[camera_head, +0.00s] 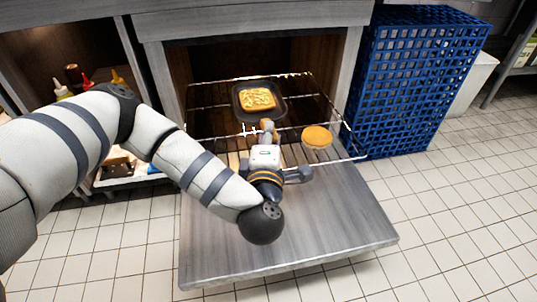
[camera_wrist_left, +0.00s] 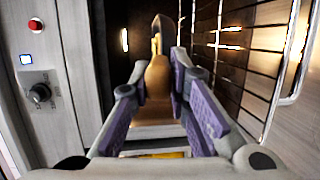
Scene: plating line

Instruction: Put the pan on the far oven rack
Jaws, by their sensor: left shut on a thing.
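The pan (camera_head: 238,112) is dark and square, with yellow food in it. It is at the oven opening, over the back part of the wire rack (camera_head: 214,97); I cannot tell if it touches the wires. Its tan handle (camera_wrist_left: 158,75) points toward me. My left gripper (camera_head: 267,137) is shut on this handle; in the left wrist view the handle lies between the purple finger pads. The wrist view is turned on its side, with the rack (camera_wrist_left: 232,47) at the right. The fingers hide part of the handle. My right gripper is not in view.
A round tan item (camera_head: 317,137) lies on the rack's right front. The oven door (camera_head: 330,225) is folded down below my left arm. A blue crate stack (camera_head: 410,80) stands right of the oven. Sauce bottles (camera_head: 62,90) stand on the left shelf.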

